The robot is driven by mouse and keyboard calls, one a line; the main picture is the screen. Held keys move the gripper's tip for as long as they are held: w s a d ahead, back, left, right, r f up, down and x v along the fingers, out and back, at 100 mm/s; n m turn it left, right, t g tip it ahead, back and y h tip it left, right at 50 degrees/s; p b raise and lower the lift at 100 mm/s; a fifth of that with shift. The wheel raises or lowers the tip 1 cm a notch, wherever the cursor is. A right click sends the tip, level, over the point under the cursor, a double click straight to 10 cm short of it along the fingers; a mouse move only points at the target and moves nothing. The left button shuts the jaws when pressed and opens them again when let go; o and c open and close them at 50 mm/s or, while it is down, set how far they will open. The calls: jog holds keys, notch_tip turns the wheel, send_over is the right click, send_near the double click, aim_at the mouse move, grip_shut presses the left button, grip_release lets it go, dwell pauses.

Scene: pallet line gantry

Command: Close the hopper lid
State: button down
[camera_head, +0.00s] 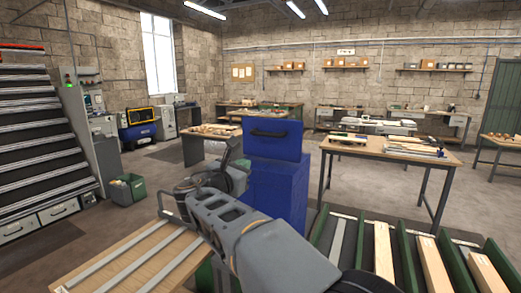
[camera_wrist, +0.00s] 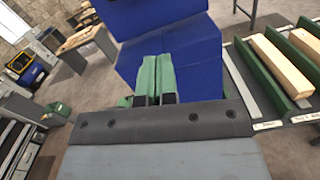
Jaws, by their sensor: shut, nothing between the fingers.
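The blue hopper (camera_head: 284,187) stands in the middle of the head view, just beyond my arm. Its lid (camera_head: 273,140) stands raised at the top, with a dark handle on the face toward me. In the wrist view the hopper body (camera_wrist: 196,58) fills the upper middle, with the raised lid (camera_wrist: 150,15) above it. My gripper (camera_wrist: 156,62) shows there as two green fingers, shut together and empty, in front of the hopper's blue face. Whether the fingertips touch it I cannot tell. My arm hides the lower part of the hopper in the head view.
Green-sided lanes with wooden boards (camera_head: 384,252) lie right of the hopper, close to it. A slatted wooden table (camera_head: 130,262) is at the front left. A workbench (camera_head: 385,150) stands behind to the right. A green bin (camera_head: 127,189) stands on the floor at left.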

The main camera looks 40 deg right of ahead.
aim_at(264, 134)
jog(key=w+d+r+p, duration=0.1)
jog(key=w+d, duration=0.1)
jog(key=d, duration=0.2)
jog(key=w+d+r+n+h+p, duration=0.1)
jog(key=w+d+r, duration=0.1)
jog(key=w+d, duration=0.1)
jog(key=w+d+r+n+t+p, duration=0.1)
jog(key=w+d, duration=0.2)
jog(key=d, duration=0.1)
jog(key=shift+d+r+p, duration=0.3)
jog(key=shift+d+p, duration=0.05)
